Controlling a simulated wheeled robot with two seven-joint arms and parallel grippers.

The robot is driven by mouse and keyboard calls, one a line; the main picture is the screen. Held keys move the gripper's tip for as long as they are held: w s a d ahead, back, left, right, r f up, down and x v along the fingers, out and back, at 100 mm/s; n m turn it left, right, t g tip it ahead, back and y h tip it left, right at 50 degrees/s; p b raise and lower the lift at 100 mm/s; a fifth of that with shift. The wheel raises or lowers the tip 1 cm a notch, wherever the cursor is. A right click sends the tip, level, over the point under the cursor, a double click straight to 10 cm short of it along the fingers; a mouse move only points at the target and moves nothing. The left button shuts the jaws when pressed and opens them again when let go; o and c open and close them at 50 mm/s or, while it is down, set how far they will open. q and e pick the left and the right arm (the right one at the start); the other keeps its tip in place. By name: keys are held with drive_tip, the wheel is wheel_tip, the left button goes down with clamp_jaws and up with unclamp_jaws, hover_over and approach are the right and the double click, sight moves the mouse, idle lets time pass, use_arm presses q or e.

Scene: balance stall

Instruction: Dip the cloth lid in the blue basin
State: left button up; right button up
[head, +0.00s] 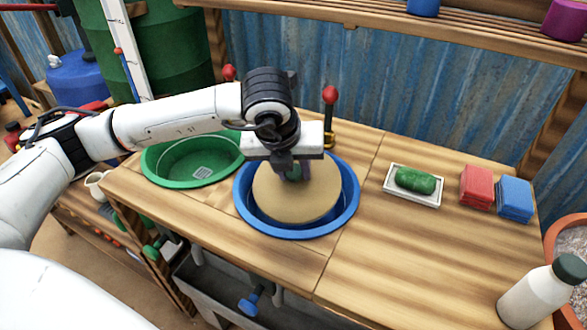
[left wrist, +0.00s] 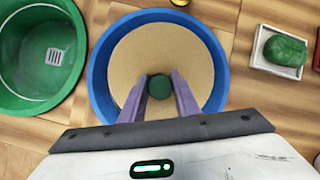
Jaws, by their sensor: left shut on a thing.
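The cloth lid is a round tan disc (head: 290,205) with a dark green knob (left wrist: 160,87) at its middle. It is inside the rim of the blue basin (head: 243,215), which is set in the wooden counter. The lid looks roughly level; I cannot tell how deep it sits or whether it touches water. My left gripper (head: 292,172) is above the lid's middle, shut on the green knob. In the left wrist view its two purple fingers (left wrist: 160,90) are on either side of the knob. My right gripper is in neither view.
A green basin (head: 160,165) with a drain is left of the blue one. A green soap bar (head: 415,180) in a white dish, red (head: 476,187) and blue (head: 514,199) sponges and a white bottle (head: 540,292) are on the right. A red-knobbed tap (head: 329,110) stands behind the blue basin.

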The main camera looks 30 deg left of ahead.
use_arm(q)
drive_tip(key=shift+r, duration=0.15)
idle(0.3)
drive_tip(key=shift+r+p, duration=2.05)
drive_tip(key=shift+r, duration=2.1)
wheel_tip(320, 180, up, 4)
drive_tip(key=shift+p, duration=0.9)
drive_tip(key=shift+f, duration=0.1)
